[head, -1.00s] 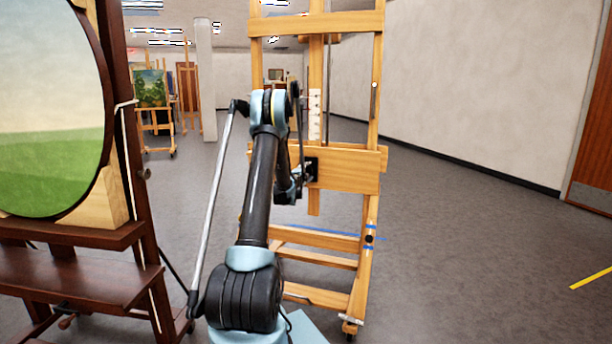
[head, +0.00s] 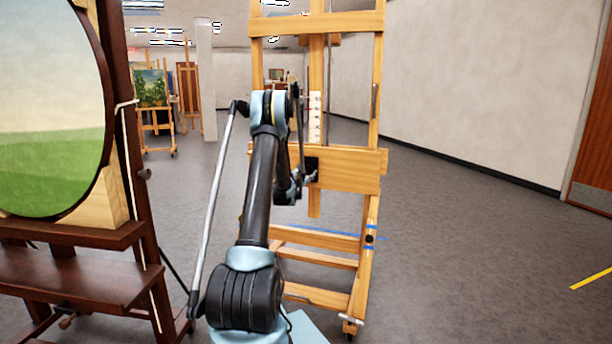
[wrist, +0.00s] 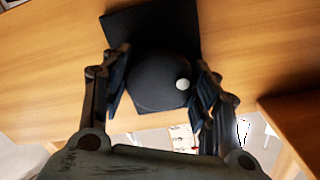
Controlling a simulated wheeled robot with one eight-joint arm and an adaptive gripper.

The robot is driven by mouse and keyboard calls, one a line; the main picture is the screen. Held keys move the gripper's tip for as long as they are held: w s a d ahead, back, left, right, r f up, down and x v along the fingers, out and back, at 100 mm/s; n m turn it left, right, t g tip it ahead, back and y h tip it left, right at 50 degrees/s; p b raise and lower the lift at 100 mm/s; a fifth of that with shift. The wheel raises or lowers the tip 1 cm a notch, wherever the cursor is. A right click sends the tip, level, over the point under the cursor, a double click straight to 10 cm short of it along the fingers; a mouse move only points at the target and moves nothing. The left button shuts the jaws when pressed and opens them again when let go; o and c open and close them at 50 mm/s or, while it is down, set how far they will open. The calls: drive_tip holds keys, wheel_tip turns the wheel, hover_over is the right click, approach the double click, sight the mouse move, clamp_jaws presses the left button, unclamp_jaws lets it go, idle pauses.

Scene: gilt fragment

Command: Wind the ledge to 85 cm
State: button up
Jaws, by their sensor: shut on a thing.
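The wooden easel's ledge (head: 350,172) is a wide light board across the frame at mid height in the head view. A black crank box (head: 312,168) is on its front, left of the middle. In the wrist view, a round dark knob (wrist: 150,82) with a white dot (wrist: 183,84) stands before a dark square plate (wrist: 170,25). My gripper (wrist: 163,75) has its fingers on both sides of the knob, shut on it. A pale scale strip (head: 315,117) with marks runs above the ledge; its numbers are too small to read.
A dark easel (head: 130,180) with a round landscape painting (head: 50,120) stands close on the left. The light easel has a blue band (head: 370,227) on its right leg and castors below. Grey floor (head: 460,260) is open to the right, with a yellow strip (head: 590,279).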

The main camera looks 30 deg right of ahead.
drive_tip(key=shift+w+a+n, duration=0.1)
drive_tip(key=shift+n, duration=2.2)
drive_tip(key=o, duration=1.1)
drive_tip(key=shift+f, duration=0.1)
drive_tip(key=v, duration=1.2)
